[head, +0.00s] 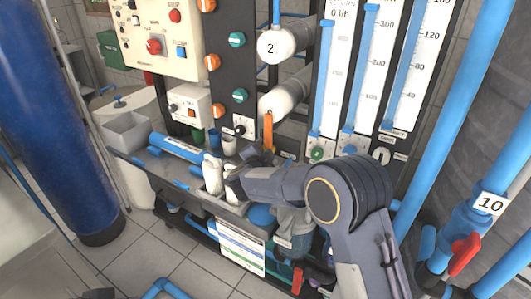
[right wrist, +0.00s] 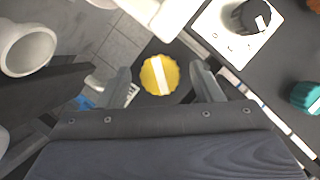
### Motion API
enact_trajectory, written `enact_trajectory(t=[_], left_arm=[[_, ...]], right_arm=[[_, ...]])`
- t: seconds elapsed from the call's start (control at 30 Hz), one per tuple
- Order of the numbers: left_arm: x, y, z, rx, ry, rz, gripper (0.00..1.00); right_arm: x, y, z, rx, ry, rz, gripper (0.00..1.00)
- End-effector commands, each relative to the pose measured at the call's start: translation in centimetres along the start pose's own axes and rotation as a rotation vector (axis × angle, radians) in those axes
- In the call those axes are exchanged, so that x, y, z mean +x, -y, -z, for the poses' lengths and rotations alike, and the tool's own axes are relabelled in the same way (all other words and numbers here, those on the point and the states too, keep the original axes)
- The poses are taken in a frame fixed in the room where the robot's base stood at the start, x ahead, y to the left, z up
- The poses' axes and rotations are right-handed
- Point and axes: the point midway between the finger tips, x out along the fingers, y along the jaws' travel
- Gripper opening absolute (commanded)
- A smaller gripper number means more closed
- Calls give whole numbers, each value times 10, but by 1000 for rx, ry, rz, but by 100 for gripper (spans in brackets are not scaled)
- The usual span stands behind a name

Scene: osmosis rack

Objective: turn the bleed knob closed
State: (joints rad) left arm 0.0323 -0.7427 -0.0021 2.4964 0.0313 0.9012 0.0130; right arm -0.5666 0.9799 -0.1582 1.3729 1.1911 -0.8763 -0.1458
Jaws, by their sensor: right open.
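A round yellow knob (right wrist: 160,75) with a white stripe shows in the right wrist view; I take it to be the bleed knob. My right gripper (right wrist: 161,82) is open, with one finger on each side of the knob in the picture and a gap on both sides. I cannot tell how far the fingertips reach along its depth.
A black knob on a white plate (right wrist: 236,28) and a teal knob (right wrist: 304,97) lie near the right gripper. An orange handle (head: 268,130) stands just above it in the head view. White cups (head: 230,146) stand on the bench, and flow gauges (head: 380,65) rise at the right.

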Motion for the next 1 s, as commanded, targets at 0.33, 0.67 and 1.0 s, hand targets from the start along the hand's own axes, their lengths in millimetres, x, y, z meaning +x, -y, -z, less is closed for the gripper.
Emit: enact_trajectory(t=[0.33, 0.67, 1.0], left_arm=[[2, 1, -1, 0, 0, 0, 36], [2, 1, -1, 0, 0, 0, 36], [0, 0, 0, 0, 0, 0, 36]], right_arm=[[-53, 1, -1, 1, 3, 2, 59], [-77, 0, 0, 0, 1, 0, 59], [-79, 12, -7, -52, 29, 51, 59]])
